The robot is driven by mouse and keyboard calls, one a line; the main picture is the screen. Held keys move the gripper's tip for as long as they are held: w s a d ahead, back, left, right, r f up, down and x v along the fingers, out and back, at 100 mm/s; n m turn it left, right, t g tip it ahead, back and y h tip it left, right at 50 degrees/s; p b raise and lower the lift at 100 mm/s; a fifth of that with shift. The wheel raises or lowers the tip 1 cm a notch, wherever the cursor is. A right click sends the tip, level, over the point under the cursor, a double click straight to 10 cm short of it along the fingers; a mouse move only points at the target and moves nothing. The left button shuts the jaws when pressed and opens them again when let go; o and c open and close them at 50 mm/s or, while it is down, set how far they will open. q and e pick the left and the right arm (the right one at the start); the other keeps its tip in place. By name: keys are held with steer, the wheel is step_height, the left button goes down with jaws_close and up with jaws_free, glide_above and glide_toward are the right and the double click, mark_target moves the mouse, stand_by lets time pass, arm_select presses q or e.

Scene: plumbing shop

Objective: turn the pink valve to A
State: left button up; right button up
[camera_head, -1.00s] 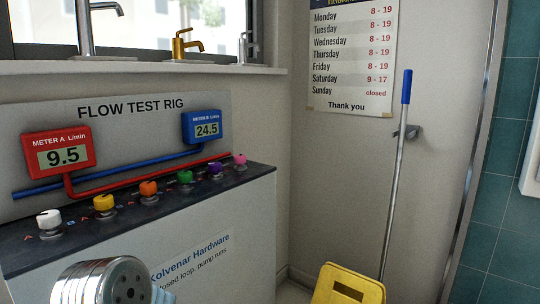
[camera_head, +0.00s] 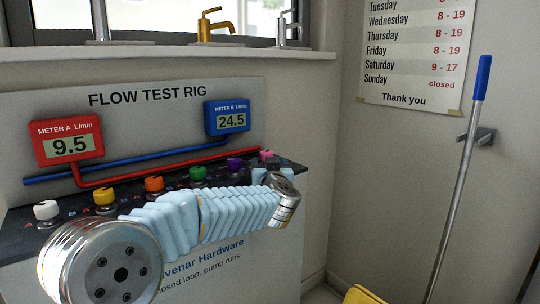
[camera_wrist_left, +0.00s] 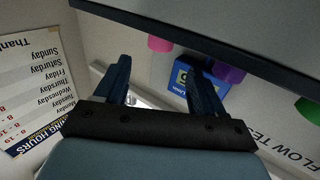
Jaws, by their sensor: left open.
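The pink valve (camera_head: 266,155) is the far right knob on the dark top of the flow test rig, just beyond my left arm's end. Its pointer and letter marks are too small to read. In the left wrist view the pink valve (camera_wrist_left: 160,43) shows ahead of the gap between my left gripper's fingers. My left gripper (camera_wrist_left: 157,66) is open with nothing between the fingers. In the head view its fingers are not clearly seen behind the wrist. Meter A (camera_head: 68,140) reads 9.5 and meter B (camera_head: 228,117) reads 24.5. My right gripper is in no view.
The purple valve (camera_head: 235,164) is the pink one's neighbour, with green (camera_head: 198,174), orange (camera_head: 154,185), yellow (camera_head: 104,197) and white (camera_head: 46,211) knobs to the left. A blue-handled pole (camera_head: 462,165) leans at the right. The wall stands close behind the rig.

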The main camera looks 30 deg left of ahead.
mark_target(272, 155)
arm_select(q)
steer(key=x, duration=0.9)
steer(key=shift+f+p, duration=0.1)
steer(key=shift+p, duration=0.3)
steer(key=shift+c, duration=0.3)
steer(key=c, duration=1)
steer(key=shift+d, duration=0.1)
steer(key=shift+n, duration=0.3)
steer(key=n+g+y, duration=0.1)
steer(key=g, duration=0.1)
steer(key=n+g+y, duration=0.1)
steer(key=n+y, duration=0.1)
steer(key=n+g+y, duration=0.1)
steer(key=g+y, duration=0.1)
steer(key=shift+w+d+g, duration=0.25)
steer(key=shift+w+g, duration=0.05)
steer(key=shift+w+n+g+y, duration=0.15)
steer(key=shift+n+g+y, duration=0.85)
steer(key=shift+n+g, duration=1.1)
steer(key=shift+g, duration=0.9)
